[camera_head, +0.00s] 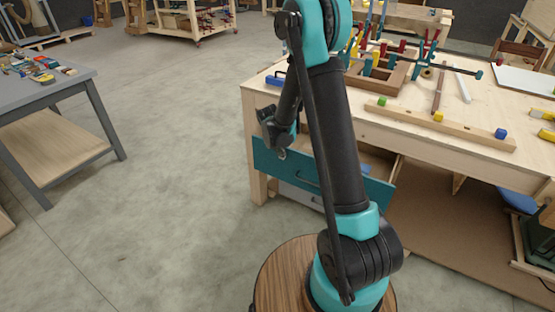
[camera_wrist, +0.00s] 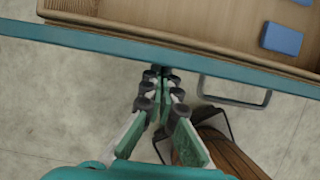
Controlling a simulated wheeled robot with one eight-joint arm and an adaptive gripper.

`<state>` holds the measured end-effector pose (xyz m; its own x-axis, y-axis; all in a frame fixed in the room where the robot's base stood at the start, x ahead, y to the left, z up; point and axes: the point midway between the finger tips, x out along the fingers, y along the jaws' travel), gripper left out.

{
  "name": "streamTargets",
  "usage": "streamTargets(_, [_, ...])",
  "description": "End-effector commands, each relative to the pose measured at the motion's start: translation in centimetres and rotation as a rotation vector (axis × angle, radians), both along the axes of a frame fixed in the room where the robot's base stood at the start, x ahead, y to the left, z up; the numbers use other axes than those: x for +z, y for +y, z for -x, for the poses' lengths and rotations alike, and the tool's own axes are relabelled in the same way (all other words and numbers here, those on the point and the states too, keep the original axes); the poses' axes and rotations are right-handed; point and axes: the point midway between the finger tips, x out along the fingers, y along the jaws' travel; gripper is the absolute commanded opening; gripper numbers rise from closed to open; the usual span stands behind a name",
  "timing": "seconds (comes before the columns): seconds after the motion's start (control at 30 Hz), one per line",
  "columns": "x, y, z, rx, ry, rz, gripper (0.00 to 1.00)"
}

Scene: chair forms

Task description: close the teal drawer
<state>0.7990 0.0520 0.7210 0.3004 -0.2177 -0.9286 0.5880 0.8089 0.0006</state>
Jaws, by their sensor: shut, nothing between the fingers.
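The teal drawer (camera_head: 266,160) is in the wooden workbench and stands partly open, its front out from the bench. In the wrist view its teal front edge (camera_wrist: 100,42) crosses the top. Behind it is the wooden inside with a blue block (camera_wrist: 282,38). A grey bar handle (camera_wrist: 235,103) sticks out from the front. My gripper (camera_wrist: 161,72) is shut and empty, its fingertips close to the front's outer face, left of the handle. I cannot tell if they touch it. In the head view my gripper (camera_head: 281,152) is at the left part of the drawer front; my arm hides part of the drawer.
A pale grey drawer (camera_head: 300,196) sits below the teal one. The workbench top (camera_head: 425,115) carries clamps, a wooden frame and small coloured blocks. A grey table (camera_head: 50,92) stands at the left. The concrete floor between is clear.

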Motion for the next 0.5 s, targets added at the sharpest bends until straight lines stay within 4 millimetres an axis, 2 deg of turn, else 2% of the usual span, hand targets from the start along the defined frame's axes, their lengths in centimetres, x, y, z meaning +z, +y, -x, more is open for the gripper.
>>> streamTargets(0.1, [0.0,-2.4,-3.1,-0.005,0.000,0.000,0.00])
streamTargets(0.3, [0.0,-5.3,-7.1,-0.004,0.000,0.001,0.00])
streamTargets(0.5, [0.0,-6.3,-8.6,0.000,0.000,0.000,0.00])
